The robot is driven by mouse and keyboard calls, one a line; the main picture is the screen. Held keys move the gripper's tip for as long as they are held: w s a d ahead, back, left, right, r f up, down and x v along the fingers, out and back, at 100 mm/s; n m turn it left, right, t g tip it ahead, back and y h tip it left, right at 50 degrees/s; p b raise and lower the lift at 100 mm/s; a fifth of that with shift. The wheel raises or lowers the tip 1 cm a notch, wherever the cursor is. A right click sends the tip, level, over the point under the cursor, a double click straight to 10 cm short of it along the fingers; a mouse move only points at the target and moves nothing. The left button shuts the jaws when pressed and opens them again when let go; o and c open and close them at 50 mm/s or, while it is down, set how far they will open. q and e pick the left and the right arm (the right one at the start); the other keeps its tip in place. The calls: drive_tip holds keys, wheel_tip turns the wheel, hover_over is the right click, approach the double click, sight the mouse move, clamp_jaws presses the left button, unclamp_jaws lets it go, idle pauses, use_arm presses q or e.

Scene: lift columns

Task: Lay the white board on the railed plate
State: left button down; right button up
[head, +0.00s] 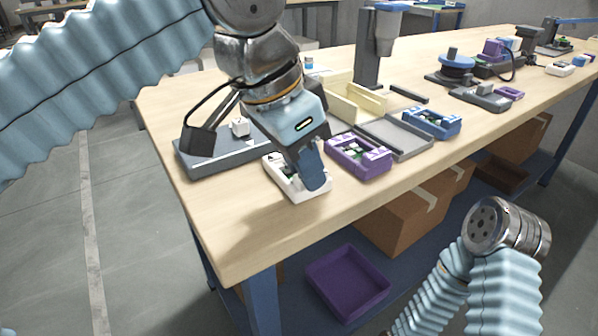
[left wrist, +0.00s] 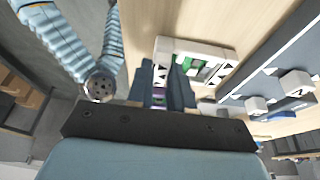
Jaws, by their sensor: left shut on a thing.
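The white board (head: 283,180) is a white frame with green circuitry inside, over the table's near left part. My left gripper (head: 313,170) points down and is shut on its right side. In the left wrist view, the white board (left wrist: 222,50) shows between and beyond the dark fingers (left wrist: 172,82). I cannot tell whether the board touches the table. The railed plate (head: 402,140) looks like the flat grey plate with raised edges, to the right, between a purple and a blue board. My right gripper is out of view; only part of its arm shows at the lower right.
A purple board (head: 360,169) lies just right of my left gripper, and a blue one (head: 433,122) beyond the plate. A grey fixture (head: 215,160) stands at left. Cream blocks (head: 350,104) and a press column (head: 367,65) stand behind. The table's front left corner is bare.

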use_arm(q)
drive_tip(key=shift+r+p, duration=2.3)
drive_tip(key=shift+p, duration=0.1)
drive_tip(key=shift+r+p, duration=0.5)
drive_tip(key=shift+r, duration=0.2)
